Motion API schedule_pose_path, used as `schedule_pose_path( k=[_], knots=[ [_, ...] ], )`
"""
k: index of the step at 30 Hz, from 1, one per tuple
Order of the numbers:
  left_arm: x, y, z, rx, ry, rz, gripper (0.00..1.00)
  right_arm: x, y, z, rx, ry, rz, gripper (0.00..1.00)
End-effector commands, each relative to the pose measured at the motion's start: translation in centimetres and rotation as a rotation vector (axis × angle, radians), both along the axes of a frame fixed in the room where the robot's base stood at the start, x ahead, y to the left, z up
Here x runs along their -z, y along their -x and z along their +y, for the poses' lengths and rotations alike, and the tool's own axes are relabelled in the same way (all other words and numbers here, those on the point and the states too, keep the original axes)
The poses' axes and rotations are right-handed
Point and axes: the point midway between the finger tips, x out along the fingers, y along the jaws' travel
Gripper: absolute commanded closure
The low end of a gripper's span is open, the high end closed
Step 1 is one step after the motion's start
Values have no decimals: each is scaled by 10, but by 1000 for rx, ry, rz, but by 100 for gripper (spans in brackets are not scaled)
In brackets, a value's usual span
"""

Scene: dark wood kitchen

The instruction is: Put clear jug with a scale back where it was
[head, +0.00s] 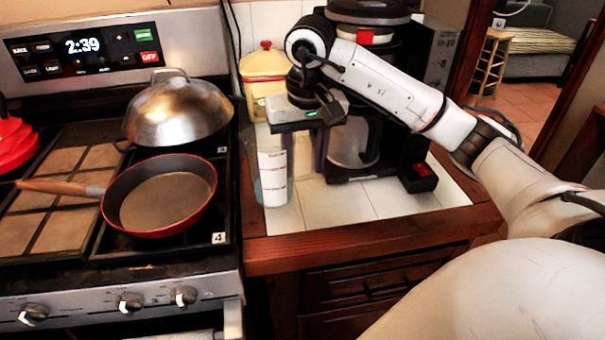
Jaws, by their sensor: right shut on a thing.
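The clear jug with a scale (272,182) is upright over the white tiled counter, just right of the stove. Its side shows white and red markings. My right gripper (305,155) points down at the jug's right side and is shut on it. The fingers hide the part of the jug they grip. I cannot tell whether the jug's base touches the tiles. My left gripper is out of view.
A black coffee maker (405,115) stands close behind and right of my right gripper. A yellow canister (262,68) is behind the jug. The stove holds a red pan (160,197) and a domed metal lid (178,110). Front-right tiles (400,202) are clear.

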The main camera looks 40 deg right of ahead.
Motion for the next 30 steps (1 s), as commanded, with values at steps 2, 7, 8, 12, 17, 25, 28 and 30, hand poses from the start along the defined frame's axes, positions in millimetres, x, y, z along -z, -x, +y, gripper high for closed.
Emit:
schedule_pose_path(
  k=[2,7,8,12,17,25,28,30],
  knots=[
    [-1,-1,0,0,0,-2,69,13,1,0,-1,-1,3,100],
    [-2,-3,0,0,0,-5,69,26,0,0,-1,0,-1,100],
    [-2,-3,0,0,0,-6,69,27,0,0,-1,0,-1,100],
    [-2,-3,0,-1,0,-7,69,26,0,0,-1,-1,-3,100],
    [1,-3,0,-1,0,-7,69,30,0,0,-1,0,-1,100],
    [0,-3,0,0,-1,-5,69,30,0,0,-1,0,0,41],
    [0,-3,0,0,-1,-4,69,30,0,0,-1,0,0,41],
    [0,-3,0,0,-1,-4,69,29,0,0,-1,0,0,41]
  ],
)
